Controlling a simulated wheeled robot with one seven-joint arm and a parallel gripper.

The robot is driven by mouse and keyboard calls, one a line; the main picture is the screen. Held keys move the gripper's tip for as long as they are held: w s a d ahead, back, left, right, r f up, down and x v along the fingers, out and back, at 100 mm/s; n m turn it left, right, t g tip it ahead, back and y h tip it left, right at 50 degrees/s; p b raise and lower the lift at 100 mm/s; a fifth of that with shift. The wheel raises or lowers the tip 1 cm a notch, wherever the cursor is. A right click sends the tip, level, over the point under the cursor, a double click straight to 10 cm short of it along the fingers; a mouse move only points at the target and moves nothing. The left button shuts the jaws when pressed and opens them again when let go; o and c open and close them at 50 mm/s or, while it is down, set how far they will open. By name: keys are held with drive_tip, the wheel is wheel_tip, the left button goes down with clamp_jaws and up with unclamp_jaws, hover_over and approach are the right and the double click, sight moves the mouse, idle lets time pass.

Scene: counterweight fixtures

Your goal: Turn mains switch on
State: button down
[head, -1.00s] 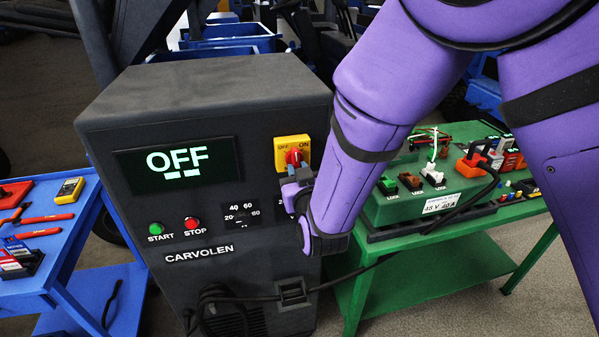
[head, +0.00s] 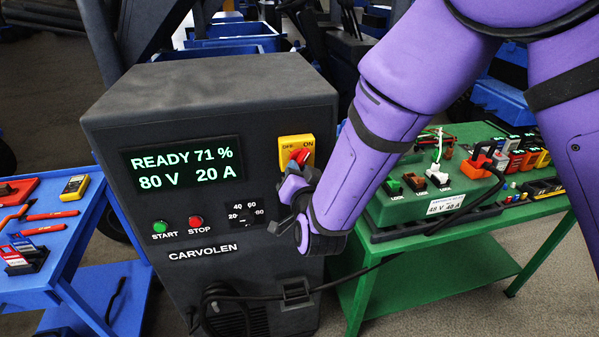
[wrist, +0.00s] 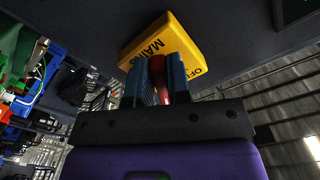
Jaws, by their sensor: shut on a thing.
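The mains switch is a red knob (head: 300,156) on a yellow plate (head: 296,143) marked OFF and ON, on the front of the dark grey CARVOLEN charger (head: 210,93). The knob looks tilted toward the ON side. The charger's display (head: 186,167) reads READY 71 %, 80 V, 20 A. My gripper (wrist: 158,80) is shut on the red knob (wrist: 157,66), its blue fingers on either side of it in the wrist view.
A green START button (head: 160,227) and a red STOP button (head: 196,222) sit on the charger front. A green bench (head: 430,275) with battery gear stands close at right, a blue tool cart (head: 70,250) at left. A black cable (head: 345,275) runs between charger and bench.

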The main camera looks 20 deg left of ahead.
drive_tip(key=shift+w+r+m, duration=0.25)
drive_tip(key=shift+w+m, duration=0.05)
drive_tip(key=shift+m, duration=0.2)
drive_tip(key=shift+s+a+r+m, duration=0.1)
drive_tip(key=shift+a+m, duration=0.1)
drive_tip(key=shift+m, duration=0.9)
drive_tip(key=c, duration=1.2)
unclamp_jaws()
drive_tip(key=shift+o, duration=1.4)
drive_tip(key=shift+s+d, duration=0.15)
drive_tip(key=shift+s, duration=0.15)
drive_tip(key=v, duration=0.6)
drive_tip(key=shift+s+f, duration=0.2)
